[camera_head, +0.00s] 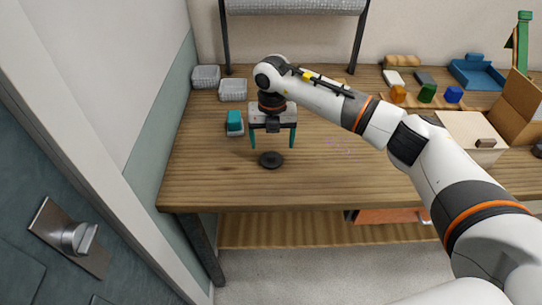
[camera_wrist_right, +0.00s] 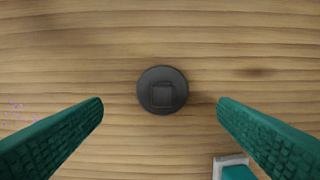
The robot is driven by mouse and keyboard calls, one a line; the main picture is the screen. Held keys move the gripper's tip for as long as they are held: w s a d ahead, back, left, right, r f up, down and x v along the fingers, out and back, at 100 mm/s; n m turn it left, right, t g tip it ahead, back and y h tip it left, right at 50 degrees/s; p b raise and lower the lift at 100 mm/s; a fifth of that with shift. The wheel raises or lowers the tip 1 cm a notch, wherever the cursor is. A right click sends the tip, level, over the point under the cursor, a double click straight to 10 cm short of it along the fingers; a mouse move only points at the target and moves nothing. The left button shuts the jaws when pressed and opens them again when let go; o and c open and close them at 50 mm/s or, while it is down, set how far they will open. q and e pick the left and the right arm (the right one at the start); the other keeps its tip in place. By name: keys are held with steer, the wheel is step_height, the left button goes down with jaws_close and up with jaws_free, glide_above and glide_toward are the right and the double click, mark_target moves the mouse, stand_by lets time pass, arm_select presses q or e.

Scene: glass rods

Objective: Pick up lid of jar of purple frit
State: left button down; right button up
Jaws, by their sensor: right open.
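A round, dark grey lid (camera_head: 271,160) lies flat on the wooden table, near its front left part. In the right wrist view the lid (camera_wrist_right: 162,90) is centred, with a small raised square knob. My right gripper (camera_head: 272,141) points down over the table just behind the lid in the head view. Its two teal fingers (camera_wrist_right: 160,106) are wide apart, one to each side of the lid in the wrist view, with nothing between them. No jar of purple frit can be made out. My left gripper is out of view.
Faint purple specks (camera_head: 338,146) lie on the table (camera_head: 210,185) right of the lid. A teal-and-white block (camera_head: 235,123) stands left of the gripper. Coloured blocks (camera_head: 427,93), a blue tray (camera_head: 476,72) and boxes are at right. The front table is clear.

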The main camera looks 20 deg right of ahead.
mark_target(271, 155)
steer(key=f, duration=0.1)
steer(key=p, duration=0.1)
steer(key=f, duration=0.1)
steer(key=shift+s+a+f, duration=0.2)
steer(key=shift+s+f, duration=0.05)
steer(key=shift+f, duration=0.05)
step_height(271, 155, down, 2)
steer(key=shift+f+p, duration=0.15)
steer(key=shift+p, duration=0.2)
steer(key=shift+f, duration=0.25)
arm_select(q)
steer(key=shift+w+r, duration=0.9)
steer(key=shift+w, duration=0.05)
arm_select(e)
steer(key=shift+w, duration=0.1)
steer(key=c, duration=1.1)
steer(key=shift+o, duration=0.2)
